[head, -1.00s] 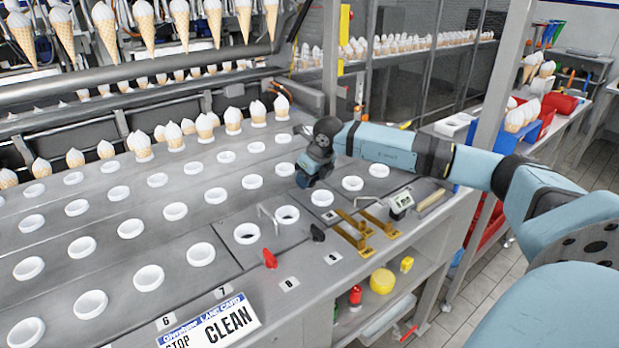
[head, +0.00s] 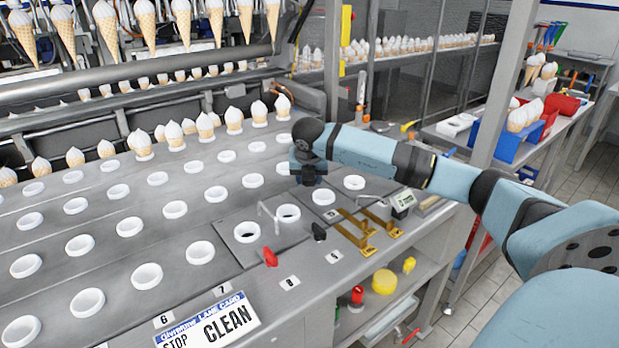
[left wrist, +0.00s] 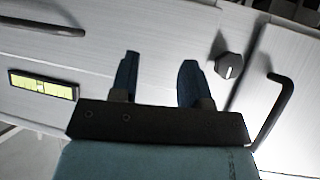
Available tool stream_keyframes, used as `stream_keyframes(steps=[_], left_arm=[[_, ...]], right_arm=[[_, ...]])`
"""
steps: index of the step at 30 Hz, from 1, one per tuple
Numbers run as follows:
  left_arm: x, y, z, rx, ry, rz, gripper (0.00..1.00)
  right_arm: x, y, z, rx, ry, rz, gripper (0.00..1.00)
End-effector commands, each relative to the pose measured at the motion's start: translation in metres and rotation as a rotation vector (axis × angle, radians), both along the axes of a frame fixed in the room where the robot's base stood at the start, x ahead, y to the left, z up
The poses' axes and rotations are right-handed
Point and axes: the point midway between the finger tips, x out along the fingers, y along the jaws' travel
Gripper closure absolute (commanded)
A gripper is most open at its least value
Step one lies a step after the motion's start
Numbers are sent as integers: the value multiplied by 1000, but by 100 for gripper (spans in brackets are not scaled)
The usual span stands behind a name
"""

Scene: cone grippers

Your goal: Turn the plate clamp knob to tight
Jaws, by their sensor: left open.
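My left gripper (left wrist: 157,80) is open and empty in the left wrist view, its two dark fingers apart over a pale panel. A dark knob (left wrist: 229,65) with a white pointer mark sits on the panel to the right of the fingers, apart from them. I cannot read any tight marking.
In the left wrist view, a bent dark rod (left wrist: 275,112) stands right of the knob, and a yellow-green display (left wrist: 43,85) lies at left. In the head view, brass clamps (head: 355,232), a red knob (head: 270,257) and a black knob (head: 319,232) line the deck's front.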

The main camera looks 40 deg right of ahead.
Motion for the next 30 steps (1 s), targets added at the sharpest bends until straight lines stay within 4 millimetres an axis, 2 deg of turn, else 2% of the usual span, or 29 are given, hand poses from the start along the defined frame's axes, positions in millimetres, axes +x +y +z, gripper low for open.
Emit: stream_keyframes(steps=[9,22,23,26,30], left_arm=[[0,0,1,-1,-3,0,57],[0,-1,0,-1,-2,-1,57],[0,-1,0,-1,-2,-1,57],[0,-1,0,-1,-2,-1,57],[0,-1,-1,-2,-1,0,57]], right_arm=[[0,0,1,0,0,-84,82],[1,0,1,0,0,-93,82],[1,0,1,0,0,-93,56],[0,0,1,0,0,-92,33],[0,0,0,0,0,-92,33]])
